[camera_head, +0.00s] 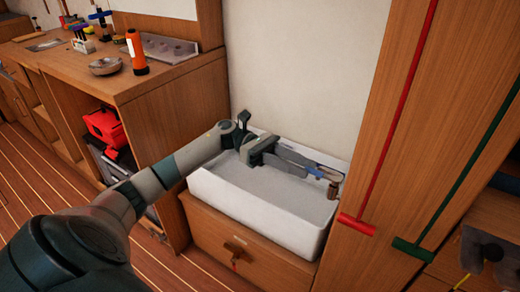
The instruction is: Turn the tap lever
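My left arm reaches in from the lower left, and my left gripper (318,168) is over the right part of the white sink (258,218). A small brown cylindrical piece (333,189), apparently part of the tap, shows just beyond and below the fingertips at the sink's right end. A thin blue piece (318,173) shows by the fingers; I cannot tell whether it belongs to the tap lever. The gripper hides most of the tap. I cannot tell whether the fingers touch or hold the lever. My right gripper is not in view.
A wooden counter (150,83) at upper left holds an orange flashlight (136,53), a metal bowl (105,66) and tools. A red bar (395,130) and a green bar (465,175) run along the wooden panel right of the sink. A wall stands behind the sink.

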